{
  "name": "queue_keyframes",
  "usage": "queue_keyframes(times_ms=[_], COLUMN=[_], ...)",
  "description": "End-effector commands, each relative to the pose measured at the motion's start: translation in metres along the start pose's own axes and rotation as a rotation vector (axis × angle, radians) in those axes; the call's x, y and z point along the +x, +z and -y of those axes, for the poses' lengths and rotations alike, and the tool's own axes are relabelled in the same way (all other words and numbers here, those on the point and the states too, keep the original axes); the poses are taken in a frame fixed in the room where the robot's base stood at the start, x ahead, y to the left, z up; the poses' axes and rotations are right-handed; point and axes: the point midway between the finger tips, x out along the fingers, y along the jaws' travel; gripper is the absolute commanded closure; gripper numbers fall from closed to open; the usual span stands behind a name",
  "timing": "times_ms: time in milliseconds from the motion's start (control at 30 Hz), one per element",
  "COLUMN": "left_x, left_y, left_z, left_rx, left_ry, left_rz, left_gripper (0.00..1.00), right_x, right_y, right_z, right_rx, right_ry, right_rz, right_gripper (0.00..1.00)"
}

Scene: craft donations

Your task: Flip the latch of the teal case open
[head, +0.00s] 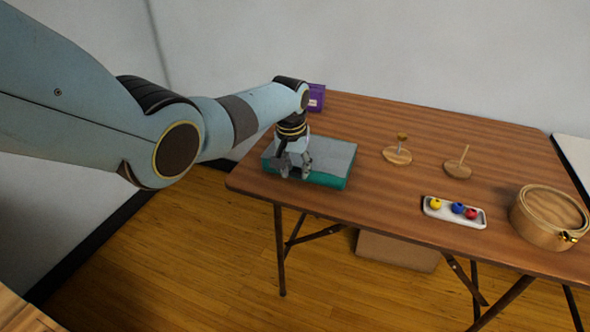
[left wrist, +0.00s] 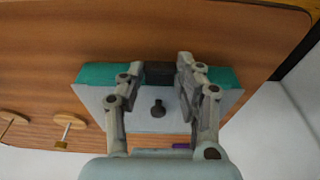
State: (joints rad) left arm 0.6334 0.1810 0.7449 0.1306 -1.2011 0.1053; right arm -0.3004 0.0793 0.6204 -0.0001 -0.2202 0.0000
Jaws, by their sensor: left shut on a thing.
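The teal case (head: 334,181) lies closed at the left end of the wooden table, with a grey top and teal sides. It also shows in the left wrist view (left wrist: 97,75), with a dark knob-like part (left wrist: 158,108) on its grey top. A dark latch (left wrist: 159,70) sits at the middle of its teal edge. My left gripper (head: 295,174) is over the near side of the case. In the left wrist view its fingers (left wrist: 160,72) stand on either side of the latch and are shut on it. My right gripper is in neither view.
On the table (head: 375,130) stand two wooden discs with pegs (head: 397,155) (head: 457,169), a white tray (head: 455,221) with yellow, blue and red balls, and a round wooden box (head: 549,218) with a brass clasp. A purple box (head: 316,98) stands behind my left arm.

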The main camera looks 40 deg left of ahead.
Motion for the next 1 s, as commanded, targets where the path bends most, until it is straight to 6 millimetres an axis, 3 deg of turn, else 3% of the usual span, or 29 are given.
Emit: queue_keyframes(times_ms=[500, 533, 700, 1000], left_x=[0.0003, 0.0003, 0.0001, -0.0014], left_y=[0.0002, 0.0002, 0.0, -0.0007], left_z=[0.0009, 0.0009, 0.0008, 0.0005], left_rx=[-0.001, -0.001, -0.001, 0.0], left_ry=[-0.002, -0.002, -0.001, -0.001], left_rz=[0.023, 0.022, 0.022, 0.02], left_gripper=[0.98, 0.65, 0.42, 0.42], right_x=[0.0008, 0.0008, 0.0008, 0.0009], right_y=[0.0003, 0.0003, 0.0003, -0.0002], right_z=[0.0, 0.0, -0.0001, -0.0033], right_rx=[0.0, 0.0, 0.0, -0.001], right_ry=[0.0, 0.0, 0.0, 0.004], right_rz=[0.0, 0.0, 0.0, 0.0], right_gripper=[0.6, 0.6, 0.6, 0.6])
